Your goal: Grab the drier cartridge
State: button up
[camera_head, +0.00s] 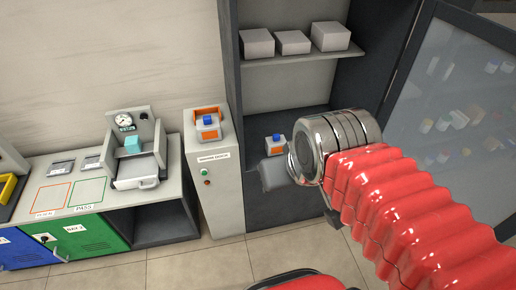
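A small white-and-orange cartridge with a blue cap (275,144) stands on the lower shelf of the dark cabinet. My arm hides part of its surroundings. A similar blue-capped, orange-and-white unit (208,128) sits in an orange holder on top of the pale pedestal (214,185). I cannot tell from looks alone which is the drier cartridge. My gripper (270,174) shows as a grey part beyond the chrome wrist, just below the shelf cartridge in the picture. The wrist hides most of it, so its opening and any contact are unclear.
Several grey boxes (292,42) stand on the upper shelf. A glass door (450,90) stands at the right. A bench with a gauge device (132,150), marked squares and blue and green bins (88,238) is at the left. Floor (210,268) shows in front.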

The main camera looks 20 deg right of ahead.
aim_at(274, 144)
jog(key=u, duration=0.45)
jog(key=i, duration=1)
